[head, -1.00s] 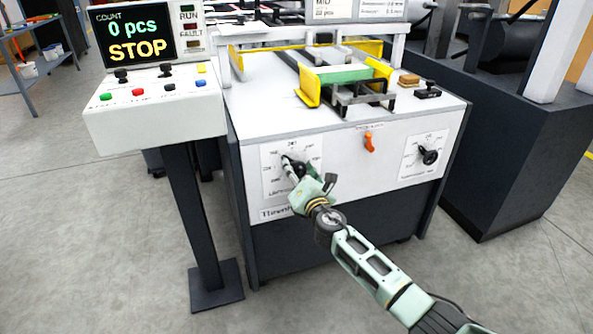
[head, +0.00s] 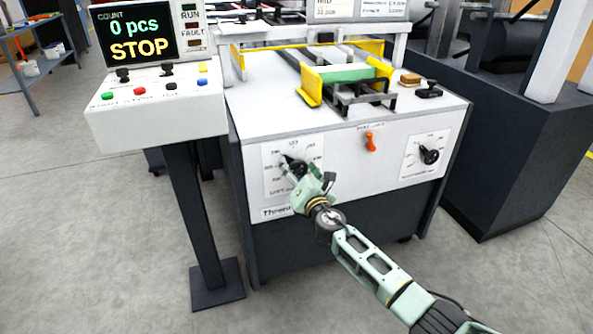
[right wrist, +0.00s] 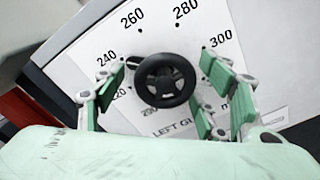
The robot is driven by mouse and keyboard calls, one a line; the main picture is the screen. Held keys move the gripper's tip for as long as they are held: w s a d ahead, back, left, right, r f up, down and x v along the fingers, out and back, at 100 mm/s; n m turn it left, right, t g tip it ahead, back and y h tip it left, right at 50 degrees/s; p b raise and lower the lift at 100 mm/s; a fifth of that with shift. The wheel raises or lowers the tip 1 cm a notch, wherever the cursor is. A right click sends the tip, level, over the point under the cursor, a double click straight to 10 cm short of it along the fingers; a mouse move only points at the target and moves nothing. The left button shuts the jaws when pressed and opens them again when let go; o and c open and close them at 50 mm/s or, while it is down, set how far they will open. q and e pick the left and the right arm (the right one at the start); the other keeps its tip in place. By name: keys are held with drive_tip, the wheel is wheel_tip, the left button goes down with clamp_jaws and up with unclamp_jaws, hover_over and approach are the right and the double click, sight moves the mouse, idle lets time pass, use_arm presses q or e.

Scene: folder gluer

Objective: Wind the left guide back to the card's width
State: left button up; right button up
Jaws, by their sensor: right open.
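The black knob of the left dial (head: 299,169) is on the white front panel, above a label starting "LEFT GU". In the right wrist view the round knob (right wrist: 166,80) stands before a scale marked 240 to 300. My right gripper (right wrist: 163,96) is open, its green-padded fingers on either side of the knob with gaps on both sides. In the head view the right gripper (head: 304,175) is at the dial and partly covers it. On the machine top, a yellow guide plate (head: 309,86) stands at the left of a green piece (head: 345,74). My left gripper is out of view.
An orange lever (head: 370,141) and a second black dial knob (head: 429,156) are to the right on the same panel. A control console (head: 155,115) reading "0 pcs STOP" stands at left. A dark machine body (head: 510,150) is at right. The floor in front is clear.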

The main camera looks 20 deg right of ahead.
drive_tip(key=shift+s, duration=0.15)
drive_tip(key=s, duration=1.1)
drive_tip(key=shift+s+d, duration=0.25)
drive_tip(key=shift+s, duration=0.15)
